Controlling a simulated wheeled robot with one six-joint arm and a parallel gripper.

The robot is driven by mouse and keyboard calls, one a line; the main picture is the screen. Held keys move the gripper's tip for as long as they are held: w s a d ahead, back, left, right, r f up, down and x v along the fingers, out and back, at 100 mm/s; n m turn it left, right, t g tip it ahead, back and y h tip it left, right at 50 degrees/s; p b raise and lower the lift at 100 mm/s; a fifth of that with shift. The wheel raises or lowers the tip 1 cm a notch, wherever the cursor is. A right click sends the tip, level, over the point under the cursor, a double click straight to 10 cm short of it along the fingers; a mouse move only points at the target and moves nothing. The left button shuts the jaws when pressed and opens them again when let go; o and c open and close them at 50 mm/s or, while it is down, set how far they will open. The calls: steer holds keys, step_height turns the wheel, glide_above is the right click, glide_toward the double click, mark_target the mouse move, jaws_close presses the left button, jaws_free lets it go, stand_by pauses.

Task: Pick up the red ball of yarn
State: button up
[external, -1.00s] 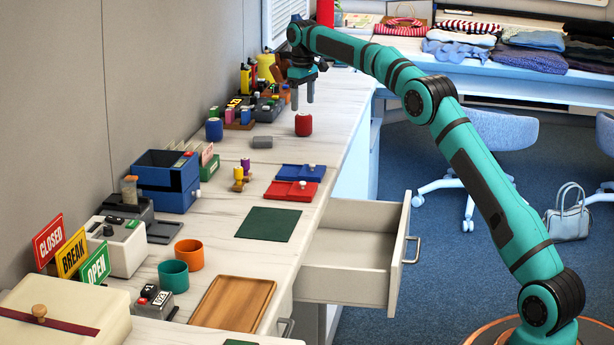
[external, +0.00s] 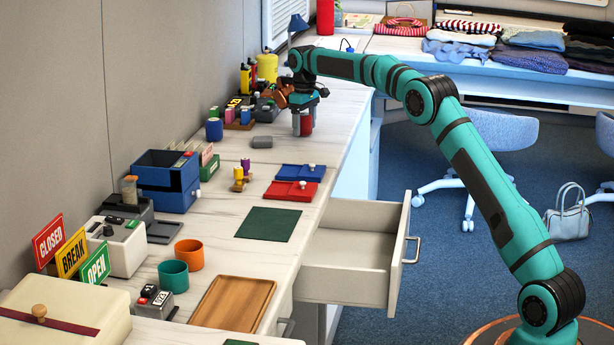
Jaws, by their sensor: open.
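The red ball of yarn (external: 307,125) looks like a small red upright cylinder near the right edge of the white counter. My gripper (external: 302,128) points down at it, with its fingers lowered to the yarn's height. One finger covers the yarn's left part; the other finger shows at its right side. The jaws are open, and I cannot tell whether either finger touches the yarn.
Blue (external: 290,171) and red (external: 296,190) stamp pads lie nearer. An open drawer (external: 350,250) juts out from the counter's right side.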

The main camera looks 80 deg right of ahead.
steer(key=c, duration=1.1)
steer(key=shift+o, duration=0.2)
steer(key=shift+r, duration=0.15)
